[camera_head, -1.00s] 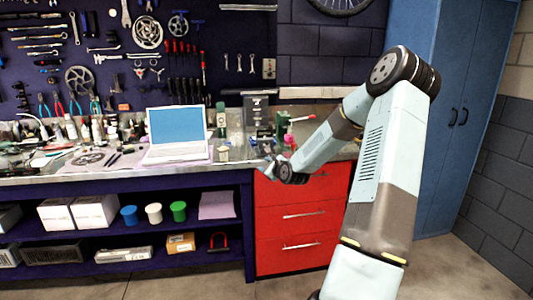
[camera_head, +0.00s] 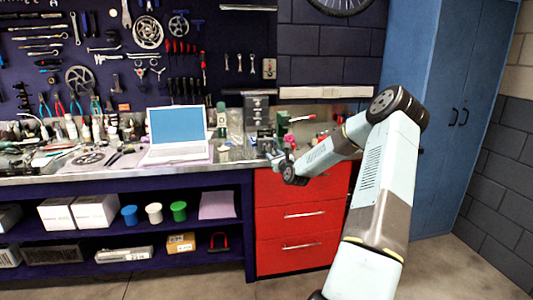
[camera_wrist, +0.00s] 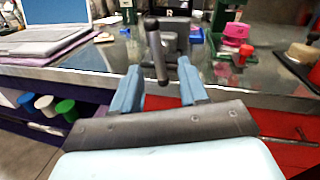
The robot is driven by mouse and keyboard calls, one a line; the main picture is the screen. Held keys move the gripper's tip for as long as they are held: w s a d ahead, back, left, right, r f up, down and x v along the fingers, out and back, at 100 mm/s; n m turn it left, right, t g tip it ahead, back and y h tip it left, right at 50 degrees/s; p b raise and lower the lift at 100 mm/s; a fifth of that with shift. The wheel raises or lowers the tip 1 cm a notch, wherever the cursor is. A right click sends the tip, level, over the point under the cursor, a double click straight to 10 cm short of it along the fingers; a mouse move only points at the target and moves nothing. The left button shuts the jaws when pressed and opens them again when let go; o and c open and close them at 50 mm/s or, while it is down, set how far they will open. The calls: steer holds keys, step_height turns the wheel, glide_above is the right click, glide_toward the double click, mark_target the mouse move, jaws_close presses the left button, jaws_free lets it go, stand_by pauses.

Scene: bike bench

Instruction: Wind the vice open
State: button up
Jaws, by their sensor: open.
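The vice (camera_wrist: 176,30) is a dark grey block at the bench's front edge in the wrist view. Its handle (camera_wrist: 155,48) is a dark rod that stands out toward me, with a thicker knob at its top. My gripper (camera_wrist: 159,66) is open, with one blue finger on each side of the rod's lower end in the picture. I cannot tell whether the rod is within the fingers' depth or just beyond them, and no contact shows. In the head view my gripper (camera_head: 275,154) is small at the bench edge, and the vice is hard to make out behind it.
An open laptop (camera_head: 178,136) stands left of the gripper on the bench (camera_head: 100,174). Red drawers (camera_head: 300,216) are below. The floor in front is clear.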

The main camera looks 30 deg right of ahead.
mark_target(269, 150)
steer(key=w, duration=0.6)
steer(key=shift+w+d, duration=0.25)
steer(key=shift+w, duration=0.05)
